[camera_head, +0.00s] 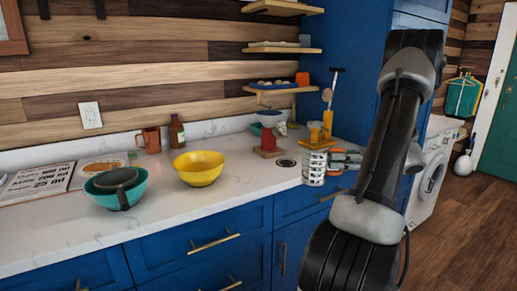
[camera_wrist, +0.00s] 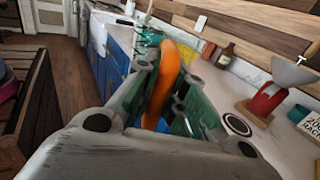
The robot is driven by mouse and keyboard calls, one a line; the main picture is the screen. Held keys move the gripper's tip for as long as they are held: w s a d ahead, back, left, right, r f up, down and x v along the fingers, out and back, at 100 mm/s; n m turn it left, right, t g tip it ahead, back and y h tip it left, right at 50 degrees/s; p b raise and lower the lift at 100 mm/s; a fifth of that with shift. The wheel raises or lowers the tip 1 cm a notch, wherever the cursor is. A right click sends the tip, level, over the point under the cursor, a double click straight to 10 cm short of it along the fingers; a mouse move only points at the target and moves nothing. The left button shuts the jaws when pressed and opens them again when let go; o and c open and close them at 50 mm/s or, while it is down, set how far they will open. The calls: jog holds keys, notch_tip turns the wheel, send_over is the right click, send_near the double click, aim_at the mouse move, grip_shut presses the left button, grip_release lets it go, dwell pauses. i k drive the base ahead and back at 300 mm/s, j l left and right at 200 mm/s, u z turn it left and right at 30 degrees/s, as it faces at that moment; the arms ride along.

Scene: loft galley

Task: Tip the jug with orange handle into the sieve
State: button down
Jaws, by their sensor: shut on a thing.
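My gripper (camera_head: 345,161) is at the counter's right front edge, beside a white jug with dark markings (camera_head: 314,169). In the wrist view an orange handle (camera_wrist: 166,75) stands between my fingers, and they are shut on it. The jug's body is mostly hidden in that view, and its contents do not show. A dark grey rounded vessel (camera_head: 113,178), which may be the sieve, sits in a teal bowl (camera_head: 134,190) on the left of the counter. Mesh cannot be made out. The jug is well to the right of it and looks about upright.
A yellow bowl (camera_head: 198,170) stands between the two. A red stand with a pale pan (camera_head: 268,140) is left of my gripper. A copper mug (camera_head: 149,140) and brown bottle (camera_head: 177,134) stand behind. The counter's front strip (camera_head: 180,215) is clear.

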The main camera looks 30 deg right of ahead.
aim_at(116, 180)
jog(key=i+j, duration=0.1)
jog(key=j, duration=0.25)
jog(key=i+j, duration=0.15)
jog(key=j, duration=0.2)
jog(key=i+j, duration=0.1)
jog(key=j, duration=0.25)
jog(key=i+j, duration=0.15)
jog(key=j, duration=0.25)
jog(key=i+j, duration=0.1)
jog(key=j, duration=0.25)
jog(key=i+j, duration=0.15)
jog(key=j, duration=0.2)
